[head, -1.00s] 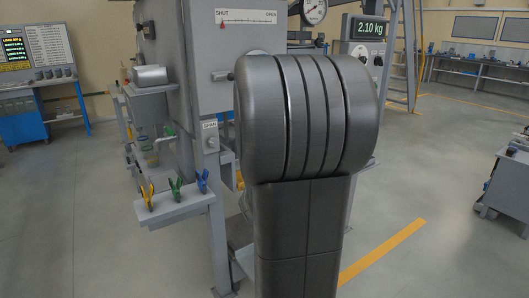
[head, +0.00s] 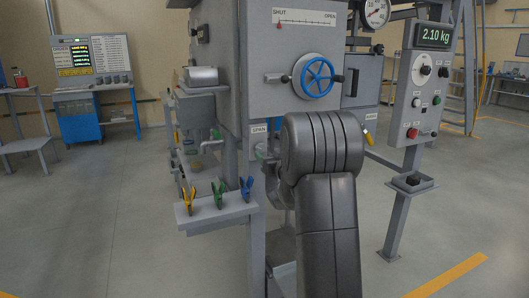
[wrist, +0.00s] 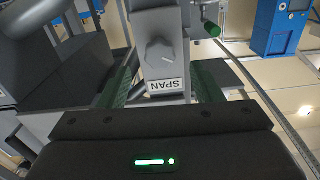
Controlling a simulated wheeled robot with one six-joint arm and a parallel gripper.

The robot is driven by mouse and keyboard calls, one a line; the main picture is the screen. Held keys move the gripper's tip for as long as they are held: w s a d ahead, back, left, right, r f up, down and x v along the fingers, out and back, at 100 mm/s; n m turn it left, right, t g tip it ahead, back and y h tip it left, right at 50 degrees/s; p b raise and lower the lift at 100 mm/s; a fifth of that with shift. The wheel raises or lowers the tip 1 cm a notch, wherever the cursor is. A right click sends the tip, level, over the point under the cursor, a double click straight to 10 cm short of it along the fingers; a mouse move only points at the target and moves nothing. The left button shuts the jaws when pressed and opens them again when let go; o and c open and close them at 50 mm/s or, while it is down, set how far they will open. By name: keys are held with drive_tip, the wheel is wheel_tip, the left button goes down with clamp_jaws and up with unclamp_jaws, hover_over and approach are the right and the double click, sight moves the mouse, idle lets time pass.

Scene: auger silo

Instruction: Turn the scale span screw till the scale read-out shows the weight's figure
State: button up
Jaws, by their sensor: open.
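The scale read-out (head: 435,35) at the upper right of the head view shows 2.10 kg. The head view hides my gripper behind my arm. I cannot make out the weight.
A blue handwheel (head: 317,76) sits on the silo front under a SHUT–OPEN scale. A small shelf (head: 218,211) with yellow, green and blue clips juts out left of my arm. A control panel (head: 425,95) stands right. Open floor lies on the left.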

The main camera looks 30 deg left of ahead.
sight(262, 149)
drive_tip(key=shift+x, duration=2.3)
drive_tip(key=c, duration=1)
